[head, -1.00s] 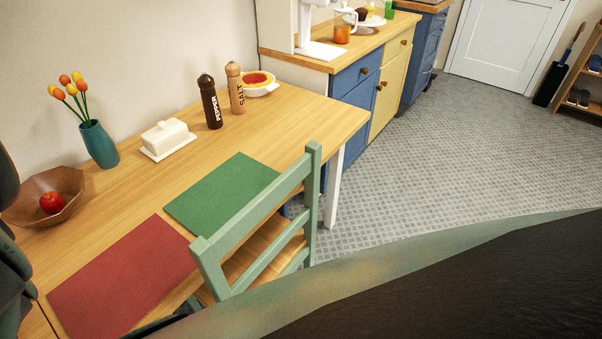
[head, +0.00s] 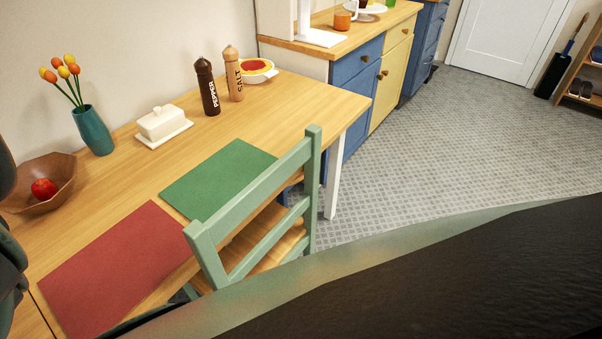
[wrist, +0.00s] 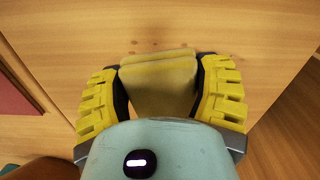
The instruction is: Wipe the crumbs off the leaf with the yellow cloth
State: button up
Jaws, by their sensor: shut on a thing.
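My gripper (wrist: 160,76) shows in the wrist view, with ribbed yellow fingers on both sides. It is shut on the yellow cloth (wrist: 160,92), a folded dull-yellow pad. The cloth's far edge is at or just above the wooden leaf (wrist: 240,25); I cannot tell whether it touches. Several small dark crumbs (wrist: 155,44) lie on the leaf just beyond the cloth. Anything under the cloth is hidden. The head view does not show the gripper or the cloth.
A red placemat (head: 115,265) and a green placemat (head: 218,178) lie on the table (head: 300,105). A green chair (head: 262,182) stands at its front edge. A bowl with an apple (head: 43,188), vase (head: 93,130), butter dish (head: 163,124) and mills stand toward the wall.

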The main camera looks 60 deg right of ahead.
jog(key=shift+a+f+b, duration=0.2)
jog(key=shift+a+b, duration=0.5)
jog(key=shift+b, duration=0.15)
jog(key=shift+a+f+b, duration=0.15)
jog(key=shift+a+b, duration=0.5)
jog(key=shift+b, duration=0.15)
jog(key=shift+a+r+b, duration=0.15)
jog(key=shift+a+b, duration=0.35)
jog(key=shift+a+f+b, duration=0.2)
jog(key=shift+a+b, duration=0.3)
jog(key=shift+b, duration=0.35)
jog(key=a+b, duration=0.2)
jog(key=b, duration=0.1)
jog(key=shift+w+a+r+b, duration=0.1)
jog(key=shift+b, duration=0.2)
jog(key=shift+a+r+b, duration=0.2)
jog(key=shift+a+b, duration=0.05)
jog(key=shift+b, duration=0.05)
jog(key=shift+f, duration=0.1)
jog(key=shift+d, duration=0.15)
